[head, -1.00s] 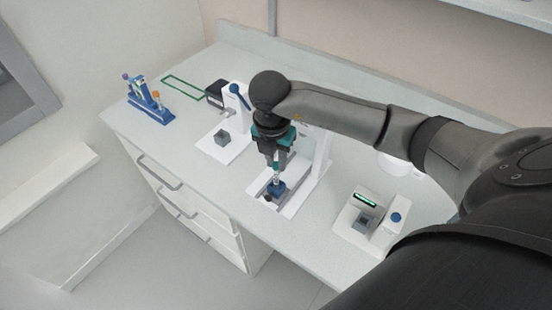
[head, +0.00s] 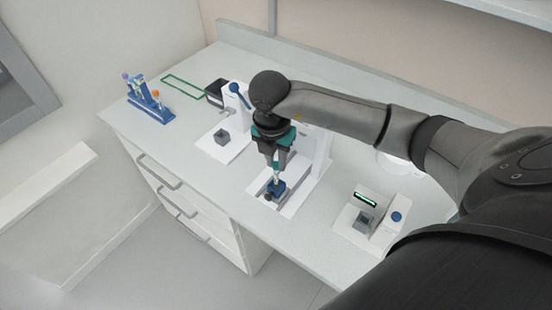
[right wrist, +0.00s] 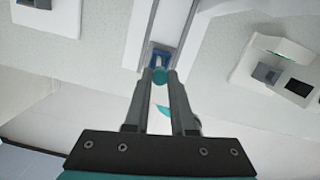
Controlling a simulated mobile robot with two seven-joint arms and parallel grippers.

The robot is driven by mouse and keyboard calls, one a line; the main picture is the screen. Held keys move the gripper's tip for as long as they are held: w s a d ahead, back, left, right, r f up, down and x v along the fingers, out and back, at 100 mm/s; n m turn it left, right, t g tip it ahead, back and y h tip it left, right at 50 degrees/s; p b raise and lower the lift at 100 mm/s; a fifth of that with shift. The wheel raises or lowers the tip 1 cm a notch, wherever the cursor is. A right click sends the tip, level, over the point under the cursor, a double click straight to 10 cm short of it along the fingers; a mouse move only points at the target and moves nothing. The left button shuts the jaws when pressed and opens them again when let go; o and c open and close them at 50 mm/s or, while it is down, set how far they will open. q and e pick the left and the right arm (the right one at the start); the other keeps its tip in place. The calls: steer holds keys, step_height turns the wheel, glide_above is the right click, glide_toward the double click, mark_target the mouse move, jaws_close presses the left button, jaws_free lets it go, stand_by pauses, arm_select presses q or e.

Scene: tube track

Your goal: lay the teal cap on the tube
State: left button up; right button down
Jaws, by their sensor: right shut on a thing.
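My right gripper (head: 275,176) points down over a small blue holder (head: 276,188) on the middle white station. In the right wrist view its fingertips (right wrist: 161,78) are shut on the teal cap (right wrist: 160,76), a small round piece. The blue holder (right wrist: 161,57) shows just beyond the cap. A pale, slim piece shows between the fingers and the holder in the head view; I cannot tell whether it is the tube. The fingers hide whether cap and tube touch. My left gripper is not in view.
A blue rack (head: 150,101) with several coloured caps stands at the far left, near a green outline (head: 186,87). A black bin (head: 216,92) and a white station (head: 222,145) with a grey block are left of my gripper. Another station (head: 368,222) with a green display is right.

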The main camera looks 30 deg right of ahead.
steer(key=c, duration=0.7)
jaws_free()
steer(key=r, duration=0.5)
steer(key=a+r, duration=0.1)
steer(key=r, duration=0.4)
steer(key=s+r+p, duration=0.1)
steer(key=r, duration=0.4)
steer(key=shift+a, duration=0.25)
